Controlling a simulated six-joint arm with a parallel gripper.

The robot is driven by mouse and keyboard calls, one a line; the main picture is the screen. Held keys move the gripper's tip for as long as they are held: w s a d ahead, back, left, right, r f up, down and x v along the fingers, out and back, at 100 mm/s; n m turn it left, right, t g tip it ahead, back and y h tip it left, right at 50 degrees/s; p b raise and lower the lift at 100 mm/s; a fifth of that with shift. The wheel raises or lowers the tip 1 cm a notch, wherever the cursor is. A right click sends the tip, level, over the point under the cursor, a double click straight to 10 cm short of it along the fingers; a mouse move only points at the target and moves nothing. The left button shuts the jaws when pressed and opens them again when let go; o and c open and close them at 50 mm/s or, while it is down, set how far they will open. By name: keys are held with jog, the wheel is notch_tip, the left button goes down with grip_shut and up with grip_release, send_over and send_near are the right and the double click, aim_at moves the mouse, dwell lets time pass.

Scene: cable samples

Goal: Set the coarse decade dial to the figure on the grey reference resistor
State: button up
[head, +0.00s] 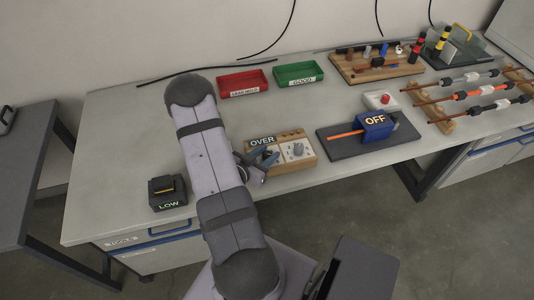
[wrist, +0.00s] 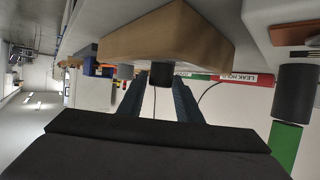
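A wooden decade box (head: 292,164) with an OVER display stands near the bench's front edge. A pale dial (head: 298,149) shows on its top; my gripper hides part of the box's left side. My gripper (head: 258,164) is at the box's left front. In the wrist view the box (wrist: 170,38) hangs at the top, with a black knob (wrist: 161,75) between my two finger tips and a grey knob (wrist: 124,72) to its left. The fingers are apart, with a gap beside the knob.
A small black box marked LOW (head: 168,194) stands at the front left. Red (head: 243,84) and green (head: 299,75) trays lie at the back. A blue OFF unit (head: 375,126) on a dark base stands right of the decade box. The bench left of my arm is mostly clear.

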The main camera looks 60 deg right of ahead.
jog(key=c, duration=0.6)
jog(key=shift+o, duration=0.2)
